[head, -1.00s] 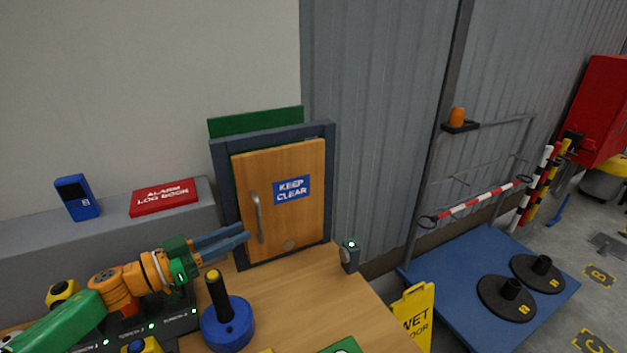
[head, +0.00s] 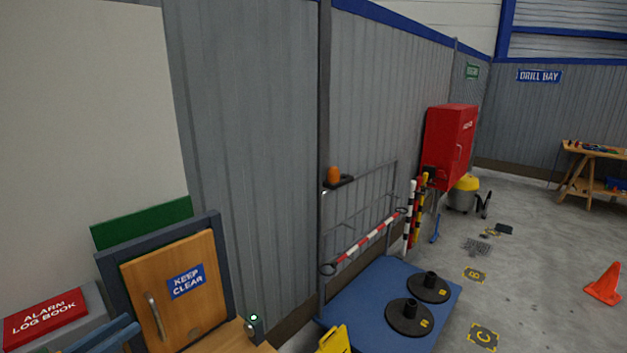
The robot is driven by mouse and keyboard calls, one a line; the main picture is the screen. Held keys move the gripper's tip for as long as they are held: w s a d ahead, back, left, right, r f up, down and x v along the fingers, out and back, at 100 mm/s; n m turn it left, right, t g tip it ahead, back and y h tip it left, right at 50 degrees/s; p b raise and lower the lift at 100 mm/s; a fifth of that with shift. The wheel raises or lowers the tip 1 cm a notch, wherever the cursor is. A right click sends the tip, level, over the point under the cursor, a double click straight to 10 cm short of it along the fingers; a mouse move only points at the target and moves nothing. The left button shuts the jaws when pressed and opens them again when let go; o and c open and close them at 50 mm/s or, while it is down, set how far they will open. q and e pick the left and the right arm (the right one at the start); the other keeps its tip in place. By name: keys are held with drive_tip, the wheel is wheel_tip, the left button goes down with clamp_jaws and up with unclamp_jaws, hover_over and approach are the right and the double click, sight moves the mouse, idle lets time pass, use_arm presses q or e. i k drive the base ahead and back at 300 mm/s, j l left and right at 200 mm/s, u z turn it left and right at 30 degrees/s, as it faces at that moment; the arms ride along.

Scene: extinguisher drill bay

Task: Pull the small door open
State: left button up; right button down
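The small wooden door (head: 199,272), with a blue "KEEP CLEAR" sign, stands in a dark blue-grey frame (head: 226,262) at the lower left. It sits in the frame, shut or nearly so; a slight gap I cannot judge. Its upright metal handle (head: 156,316) is on the door's left side. My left gripper (head: 128,328) shows only as blue fingers at the bottom left, left of the handle and apart from it. The fingers look parted with nothing between them. The rest of that arm is out of the picture. My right gripper is not in view.
A red alarm log book (head: 45,317) lies on a grey ledge left of the door. A small grey device with a green light (head: 254,318) stands right of the frame. A blue platform (head: 352,312) with black weights and a yellow sign (head: 333,341) are further right.

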sight(175, 291)
drive_tip(key=k+l, duration=1)
drive_tip(key=l, duration=0.2)
